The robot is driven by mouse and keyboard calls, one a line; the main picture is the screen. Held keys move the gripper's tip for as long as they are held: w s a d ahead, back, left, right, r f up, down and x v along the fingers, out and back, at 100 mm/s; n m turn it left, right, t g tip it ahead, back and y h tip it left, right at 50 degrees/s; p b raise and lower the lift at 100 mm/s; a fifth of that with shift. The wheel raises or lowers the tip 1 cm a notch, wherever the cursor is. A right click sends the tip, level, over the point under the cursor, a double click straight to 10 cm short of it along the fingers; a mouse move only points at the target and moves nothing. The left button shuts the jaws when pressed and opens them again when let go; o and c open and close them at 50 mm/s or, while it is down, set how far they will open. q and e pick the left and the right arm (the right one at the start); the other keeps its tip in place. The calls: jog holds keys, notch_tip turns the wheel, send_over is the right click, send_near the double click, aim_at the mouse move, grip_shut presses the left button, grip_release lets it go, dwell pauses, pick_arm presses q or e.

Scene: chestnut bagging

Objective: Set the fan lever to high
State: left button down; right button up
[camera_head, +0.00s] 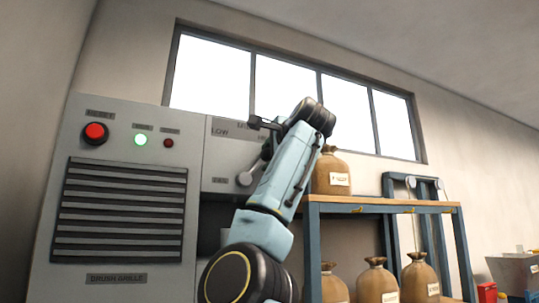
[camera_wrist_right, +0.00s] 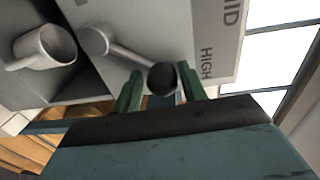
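The fan lever (camera_wrist_right: 125,57) has a round pale hub, a thin rod and a dark knob (camera_wrist_right: 162,78) at its end. It is on the grey panel, and the rod slants toward the word HIGH (camera_wrist_right: 207,63) in the right wrist view. My right gripper (camera_wrist_right: 160,82) has its green fingers either side of the knob, with narrow gaps showing, so it looks open around it. In the head view my right arm covers most of the lever; the hub (camera_head: 245,179) shows beside it. The LOW label (camera_head: 220,132) is up left of the arm. My left gripper is out of view.
The grey machine (camera_head: 75,150) has a red button (camera_head: 95,132), a green light (camera_head: 141,140) and a grille. A pale cup-like thing (camera_wrist_right: 45,47) is near the lever. A blue-framed shelf (camera_head: 385,207) with several brown sacks stands to the right.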

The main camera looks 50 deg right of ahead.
jog(key=shift+o, duration=0.6)
jog(key=shift+r, duration=0.1)
jog(key=f+b+v, duration=0.1)
jog(key=b+v, duration=0.2)
jog(key=v, duration=1)
jog(key=shift+s+a+r+b, duration=0.15)
jog(key=shift+a+r+b, duration=0.05)
jog(key=shift+r+b, duration=0.25)
